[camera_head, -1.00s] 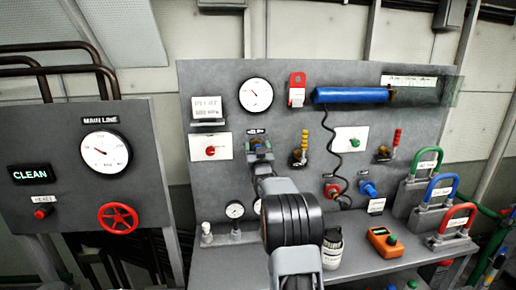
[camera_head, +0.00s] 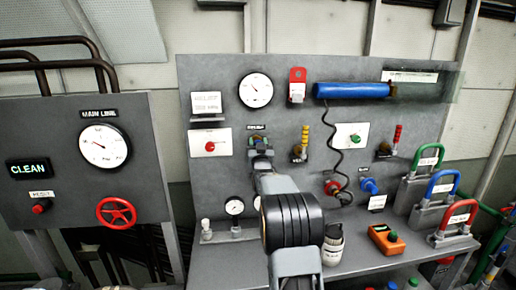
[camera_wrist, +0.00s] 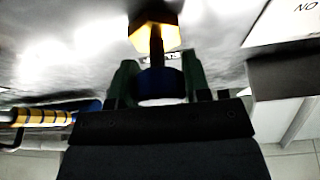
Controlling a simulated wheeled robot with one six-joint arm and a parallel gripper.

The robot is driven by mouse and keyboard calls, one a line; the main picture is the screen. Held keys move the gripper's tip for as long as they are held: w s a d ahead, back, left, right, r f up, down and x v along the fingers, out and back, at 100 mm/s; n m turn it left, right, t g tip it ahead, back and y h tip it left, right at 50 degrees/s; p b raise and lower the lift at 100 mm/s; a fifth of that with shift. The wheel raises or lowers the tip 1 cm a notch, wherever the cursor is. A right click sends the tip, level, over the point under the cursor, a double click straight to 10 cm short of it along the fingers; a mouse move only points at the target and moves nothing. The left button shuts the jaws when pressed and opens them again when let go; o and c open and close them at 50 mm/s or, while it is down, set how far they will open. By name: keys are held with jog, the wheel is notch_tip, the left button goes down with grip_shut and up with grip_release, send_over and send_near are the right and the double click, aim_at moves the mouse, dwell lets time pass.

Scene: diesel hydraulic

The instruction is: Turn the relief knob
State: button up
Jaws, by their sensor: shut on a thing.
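The relief knob (camera_wrist: 160,80) is blue and sits on a dark stem below a brass hex fitting (camera_wrist: 155,36) in the wrist view. My gripper (camera_wrist: 158,78) is shut on it, with one green finger at each side. In the head view my gripper (camera_head: 261,148) reaches the grey panel (camera_head: 225,75) just under a small dark label (camera_head: 256,127). The knob is mostly hidden there behind my gripper and arm. I cannot tell how far the knob is turned.
A white plate with a red knob (camera_head: 210,144) is to the left.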

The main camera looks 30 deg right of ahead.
jog(key=m+b, duration=0.2)
jog(key=m+g+h+b, duration=0.1)
jog(key=shift+f+m+h+b, duration=0.3)
jog(key=shift+f+m+b, duration=0.05)
jog(key=shift+m, duration=0.05)
jog(key=m, duration=0.2)
jog(key=m+g+h+b, duration=0.1)
jog(key=m, duration=0.1)
jog(key=m+g+h+b, duration=0.1)
jog(key=m, duration=0.1)
jog(key=shift+d+r, duration=0.1)
jog(key=shift+r, duration=0.15)
jog(key=m+g+p, duration=0.1)
jog(key=m, duration=0.2)
jog(key=m+g+p, duration=0.1)
jog(key=m+g, duration=0.1)
jog(key=m, duration=0.1)
jog(key=shift+s+d+r+m, duration=0.1)
jog(key=shift+m, duration=0.3)
jog(key=shift+f+m+g+p, duration=0.1)
jog(key=shift+m+g+p, duration=0.4)
jog(key=shift+m+p, duration=0.6)
jog(key=shift+f+m+g+p, duration=0.1)
jog(key=shift+m+g+p, duration=0.5)
jog(key=shift+m, duration=0.8)
jog(key=shift+y, duration=0.3)
jog(key=o, duration=0.9)
jog(key=shift+d+f, duration=0.1)
